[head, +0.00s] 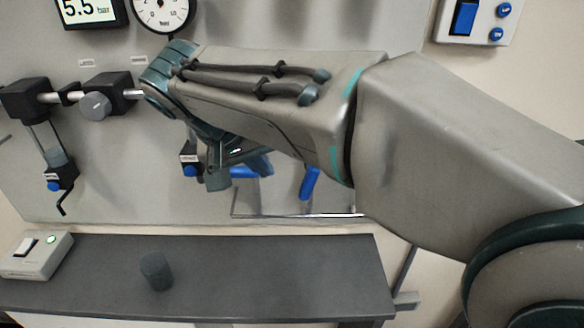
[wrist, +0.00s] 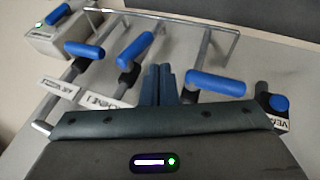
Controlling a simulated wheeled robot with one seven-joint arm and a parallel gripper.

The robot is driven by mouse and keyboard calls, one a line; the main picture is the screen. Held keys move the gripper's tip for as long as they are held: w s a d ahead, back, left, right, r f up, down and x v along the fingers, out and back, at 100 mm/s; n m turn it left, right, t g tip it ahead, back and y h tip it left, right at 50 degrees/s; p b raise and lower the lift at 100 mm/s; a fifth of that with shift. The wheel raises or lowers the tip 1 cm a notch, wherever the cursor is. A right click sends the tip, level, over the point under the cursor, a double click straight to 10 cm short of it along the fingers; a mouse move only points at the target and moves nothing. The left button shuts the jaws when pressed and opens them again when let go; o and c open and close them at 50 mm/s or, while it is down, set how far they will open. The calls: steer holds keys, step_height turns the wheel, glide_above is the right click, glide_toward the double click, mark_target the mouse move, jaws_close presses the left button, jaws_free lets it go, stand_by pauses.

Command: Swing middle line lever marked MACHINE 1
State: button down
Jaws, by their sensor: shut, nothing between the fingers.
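In the wrist view the middle lever (wrist: 134,46) has a blue grip on a grey arm, angled up to the right. A white label (wrist: 102,103) below it seems to read MACHINE 1, though it is partly covered. My gripper (wrist: 158,72) is shut and empty, its fingers just right of the middle lever; I cannot tell whether they touch. A left lever (wrist: 86,47) and a right lever (wrist: 215,83) have similar blue grips. In the head view my gripper (head: 238,170) is partly hidden by my own arm, near a blue grip (head: 310,183).
A metal rail (wrist: 170,17) frames the levers. A grey box (wrist: 50,40) with a blue part stands beyond the left lever. A blue-knobbed valve (wrist: 280,103) is at right. In the head view a dark shelf (head: 260,280) below carries a grey cylinder (head: 156,271) and a switch box (head: 36,254).

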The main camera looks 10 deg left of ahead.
mark_target(309, 182)
steer(key=w+d+r+p+x, duration=0.1)
steer(key=p+x, duration=0.1)
steer(key=x, duration=0.8)
steer(key=shift+f+t, duration=0.2)
steer(key=shift+t, duration=0.1)
steer(key=shift+w+d, duration=0.1)
